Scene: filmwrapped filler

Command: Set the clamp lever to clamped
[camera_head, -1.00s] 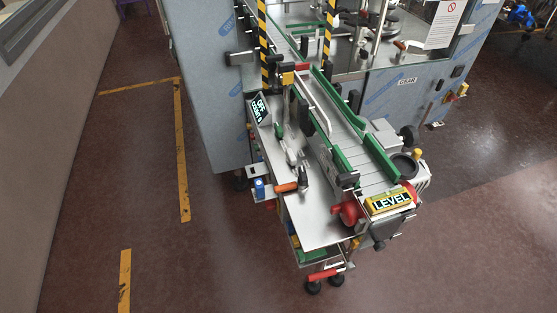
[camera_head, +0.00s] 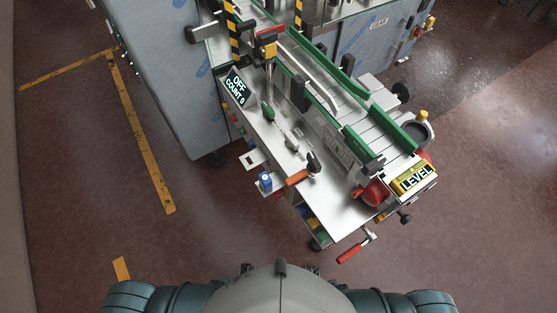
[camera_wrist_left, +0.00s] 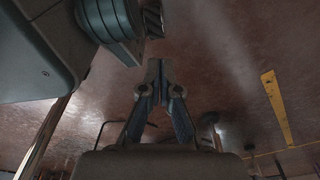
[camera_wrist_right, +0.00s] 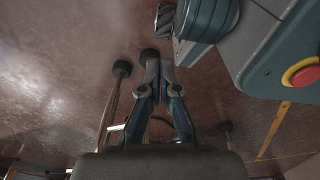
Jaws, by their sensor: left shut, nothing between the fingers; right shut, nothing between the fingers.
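An orange-handled lever (camera_head: 297,178) with a dark pivot lies at the front edge of the metal plate, pointing left. A second lever with a red handle (camera_head: 350,251) sticks out below the machine's near end. I cannot tell which of them is the clamp lever, as no clamp marking is readable. My left gripper shows in the left wrist view (camera_wrist_left: 160,72), fingers together and empty above the floor. My right gripper shows in the right wrist view (camera_wrist_right: 160,68), also shut and empty. Both are away from the levers, held close to my body.
A blue cylinder (camera_head: 265,181) stands on a side bracket. The floor in front is clear.

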